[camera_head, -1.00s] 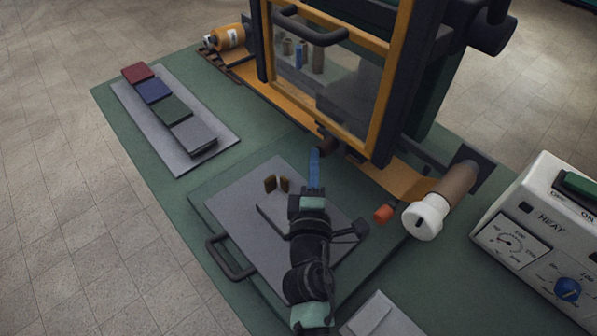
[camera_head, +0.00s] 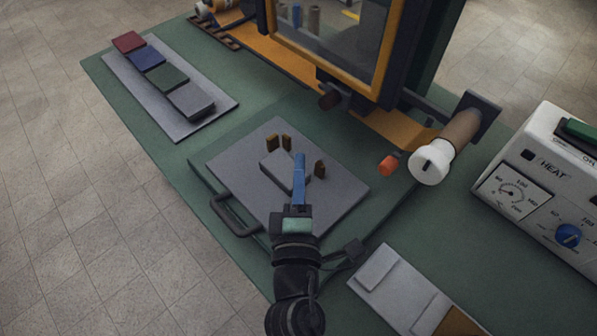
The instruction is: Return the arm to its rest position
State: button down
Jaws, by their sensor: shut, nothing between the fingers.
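My gripper (camera_head: 299,160) is in the lower middle of the head view, on my dark jointed arm. Its blue fingers are together with nothing between them. They point away from me, in front of a grey block (camera_head: 271,166) on a grey plate (camera_head: 236,140). Small brown upright pieces (camera_head: 272,143) stand behind the block, and another brown piece (camera_head: 320,168) stands right of the fingers. I cannot tell the height of the fingers above the plate. My wrist hides part of the plate's near edge.
A machine with an orange-framed window (camera_head: 380,60) stands behind. A white heater box (camera_head: 545,190) is at right. A tray (camera_head: 170,115) with coloured slabs is at far left. A black handle (camera_head: 233,215) sticks out at left. A pale board (camera_head: 390,285) lies at lower right.

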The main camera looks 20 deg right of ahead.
jog(key=shift+s, duration=0.15)
jog(key=w+a+r+m+t+p, duration=0.25)
jog(key=r+m, duration=0.25)
jog(key=r, duration=0.9)
jog(key=w+a+r+m+t+p, duration=0.1)
jog(key=w+a+r+m+t, duration=0.2)
jog(key=r, duration=1.1)
jog(key=s+a+r+m+t+y, duration=0.1)
jog(key=s+a+r+t+y, duration=0.1)
jog(key=r, duration=0.6)
jog(key=s+a+r+m+t+y+p, duration=0.1)
jog(key=s+a+r+m+y, duration=0.1)
jog(key=r, duration=0.7)
jog(key=s+a+r+m+t+y+p, duration=0.1)
jog(key=s+a+r+m+t+y, duration=0.1)
jog(key=r, duration=0.6)
jog(key=s+a+y, duration=0.1)
jog(key=s+a, duration=0.1)
jog(key=s, duration=0.1)
jog(key=shift+a+r+t+y, duration=0.15)
jog(key=shift+r+t+y, duration=0.1)
jog(key=shift+t+y, duration=0.15)
